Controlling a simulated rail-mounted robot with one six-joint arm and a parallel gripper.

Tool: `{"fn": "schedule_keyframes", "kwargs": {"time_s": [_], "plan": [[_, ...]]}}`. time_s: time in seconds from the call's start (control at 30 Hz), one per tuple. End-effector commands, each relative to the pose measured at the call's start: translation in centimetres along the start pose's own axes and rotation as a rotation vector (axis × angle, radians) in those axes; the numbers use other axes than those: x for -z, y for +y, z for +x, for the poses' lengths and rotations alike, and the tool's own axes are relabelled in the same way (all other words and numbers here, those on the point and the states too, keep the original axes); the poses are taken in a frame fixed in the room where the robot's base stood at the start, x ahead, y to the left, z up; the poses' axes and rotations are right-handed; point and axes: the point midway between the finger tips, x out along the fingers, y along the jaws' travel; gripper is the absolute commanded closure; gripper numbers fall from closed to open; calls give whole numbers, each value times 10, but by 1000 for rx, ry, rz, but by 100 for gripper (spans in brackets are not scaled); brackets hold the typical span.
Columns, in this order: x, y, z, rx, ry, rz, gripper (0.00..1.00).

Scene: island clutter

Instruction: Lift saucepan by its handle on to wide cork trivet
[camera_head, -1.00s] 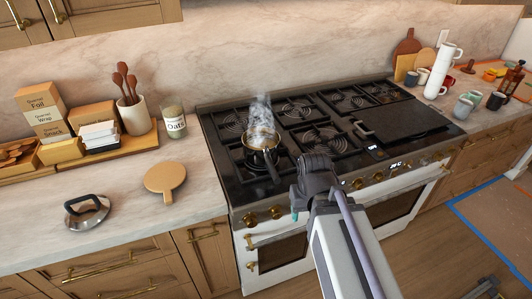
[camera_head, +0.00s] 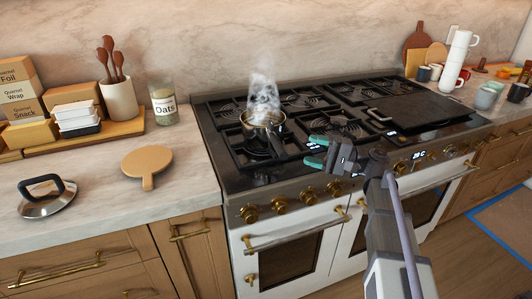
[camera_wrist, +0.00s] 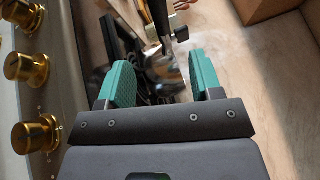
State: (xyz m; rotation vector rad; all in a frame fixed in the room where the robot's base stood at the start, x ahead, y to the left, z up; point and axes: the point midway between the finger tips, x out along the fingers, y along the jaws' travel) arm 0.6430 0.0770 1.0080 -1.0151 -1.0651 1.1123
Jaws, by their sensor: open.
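The small dark saucepan (camera_head: 263,123) with a brass-coloured rim sits on the front left burner of the range, steaming. Its dark handle (camera_head: 277,148) appears to point toward the front. A flat round tan piece with a short tab, apparently the cork trivet (camera_head: 147,161), lies bare on the counter left of the range. My gripper (camera_head: 316,151) is open and empty, right of the saucepan and above the range's front part. In the wrist view its teal fingers (camera_wrist: 160,82) are apart. Dark and shiny metal shapes show beyond them, too blurred to identify surely.
A steel lid (camera_head: 46,198) with a dark handle lies at the counter's left. An oats jar (camera_head: 164,106) and a utensil crock (camera_head: 118,99) stand behind. A griddle (camera_head: 408,110) covers the range's right side. Counter around the trivet is clear.

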Motion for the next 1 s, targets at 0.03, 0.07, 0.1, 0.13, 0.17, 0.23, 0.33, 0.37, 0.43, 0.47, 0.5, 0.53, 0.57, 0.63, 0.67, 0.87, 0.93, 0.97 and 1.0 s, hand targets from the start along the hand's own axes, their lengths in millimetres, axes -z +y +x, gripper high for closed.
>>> {"fn": "schedule_keyframes", "kwargs": {"time_s": [0.03,0.07,0.1,0.13,0.17,0.23,0.33,0.37,0.43,0.47,0.5,0.53,0.57,0.63,0.67,0.87,0.93,0.97,1.0], "plan": [[-1,-3,0,4,-1,0,41],[-1,-4,2,4,-1,0,41],[-2,-4,4,2,-2,0,41],[-2,-4,7,2,-3,0,41],[-2,-4,12,1,-3,0,41],[-2,-5,24,0,-4,0,41],[-2,-5,45,0,-4,0,41],[-2,-4,50,-1,-4,0,41],[-2,-4,57,0,-2,-1,41],[-2,-3,58,-1,-1,-1,41],[-2,-3,58,-1,-1,-1,41],[-2,-3,59,-1,-1,-1,41],[-2,-3,60,-1,-1,-1,41],[-1,-3,68,-1,-3,-1,41],[-1,-3,73,-1,-2,-1,41],[0,-3,108,-1,-2,-1,41],[0,-2,110,-1,0,-1,41],[0,-2,110,-1,0,-1,41],[0,-2,110,-1,0,-1,41]]}}
